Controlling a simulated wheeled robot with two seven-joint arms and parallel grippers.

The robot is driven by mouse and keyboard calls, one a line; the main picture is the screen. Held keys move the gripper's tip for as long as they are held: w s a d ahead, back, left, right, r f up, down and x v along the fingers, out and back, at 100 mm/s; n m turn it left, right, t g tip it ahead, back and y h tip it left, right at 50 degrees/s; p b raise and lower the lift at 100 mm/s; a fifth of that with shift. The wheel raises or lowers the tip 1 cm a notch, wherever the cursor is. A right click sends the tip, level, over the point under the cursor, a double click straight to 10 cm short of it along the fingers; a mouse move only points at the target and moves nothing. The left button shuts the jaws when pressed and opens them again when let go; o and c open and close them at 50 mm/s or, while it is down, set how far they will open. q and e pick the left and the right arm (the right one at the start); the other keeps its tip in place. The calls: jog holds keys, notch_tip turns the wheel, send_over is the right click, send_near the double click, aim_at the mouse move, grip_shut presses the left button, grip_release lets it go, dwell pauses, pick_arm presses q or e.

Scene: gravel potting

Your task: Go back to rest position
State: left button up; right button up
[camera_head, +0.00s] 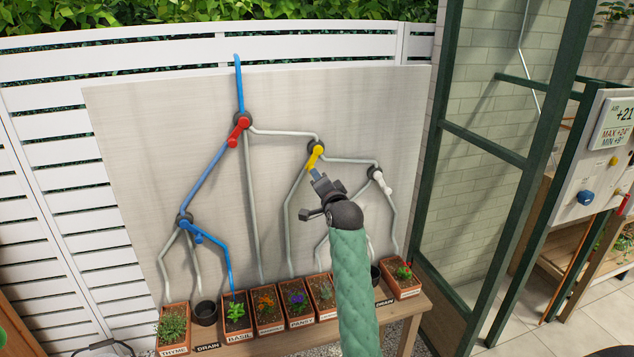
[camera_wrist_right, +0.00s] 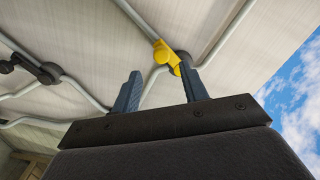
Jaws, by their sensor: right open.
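My right gripper (camera_head: 315,176) is raised in front of the pipe panel (camera_head: 130,150), just below the yellow valve handle (camera_head: 316,155) in the head view. In the right wrist view my right gripper (camera_wrist_right: 162,82) has its two fingers apart with nothing between them. The yellow handle (camera_wrist_right: 165,55) shows beyond the fingertips there, and I cannot tell whether a finger touches it. My left gripper is not in view.
A red handle (camera_head: 238,132), a blue handle (camera_head: 191,231) and a white handle (camera_head: 383,182) sit on the pipes. Plant boxes, including basil (camera_head: 237,336), line the wooden bench (camera_head: 415,308) below. A green-framed glass panel (camera_head: 480,170) stands at right.

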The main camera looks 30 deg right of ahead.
jog(key=shift+s, duration=0.25)
jog(key=shift+f, duration=0.1)
dwell(0.3)
